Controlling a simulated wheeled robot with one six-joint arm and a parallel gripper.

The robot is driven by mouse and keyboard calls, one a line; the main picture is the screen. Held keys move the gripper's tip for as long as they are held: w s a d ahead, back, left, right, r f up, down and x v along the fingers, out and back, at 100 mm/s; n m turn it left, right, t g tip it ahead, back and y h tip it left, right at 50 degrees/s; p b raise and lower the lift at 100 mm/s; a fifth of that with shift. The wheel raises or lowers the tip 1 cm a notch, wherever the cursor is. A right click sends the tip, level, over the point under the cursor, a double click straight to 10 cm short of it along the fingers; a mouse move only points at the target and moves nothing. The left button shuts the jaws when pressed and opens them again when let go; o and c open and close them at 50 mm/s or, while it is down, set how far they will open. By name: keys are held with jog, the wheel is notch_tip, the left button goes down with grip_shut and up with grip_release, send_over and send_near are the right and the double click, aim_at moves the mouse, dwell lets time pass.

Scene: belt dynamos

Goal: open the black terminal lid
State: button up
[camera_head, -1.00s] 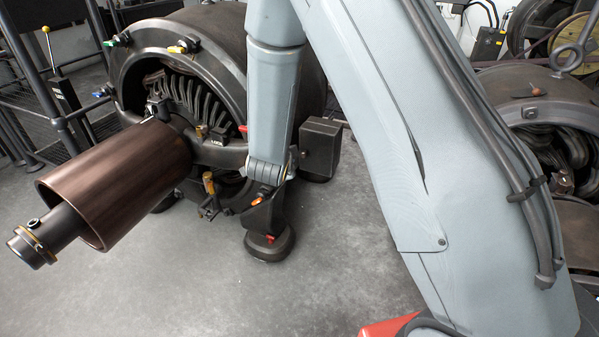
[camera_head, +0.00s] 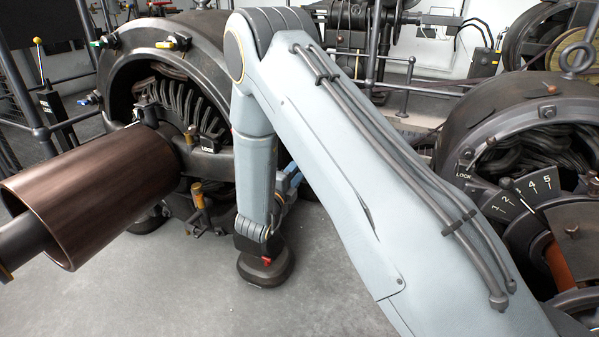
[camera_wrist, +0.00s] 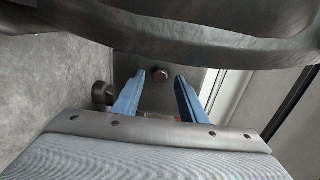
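In the wrist view, my gripper (camera_wrist: 160,77) shows two blue fingers spread apart with nothing between their tips. I cannot tell for sure whether this plate is the black terminal lid. In the head view, a little blue of my gripper (camera_head: 290,180) shows behind my forearm, beside the left dynamo (camera_head: 200,45). My arm hides the dynamo's right side there, and no terminal lid can be made out. Contact between fingers and plate cannot be judged.
A brown cylinder (camera_head: 95,195) on a shaft juts out front left. A dark curved casing (camera_wrist: 190,35) spans the top of the wrist view. Another dynamo (camera_head: 530,105) is at right.

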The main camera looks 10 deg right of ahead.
jog(key=shift+x, duration=1.2)
grip_shut()
jog(key=shift+a, duration=0.15)
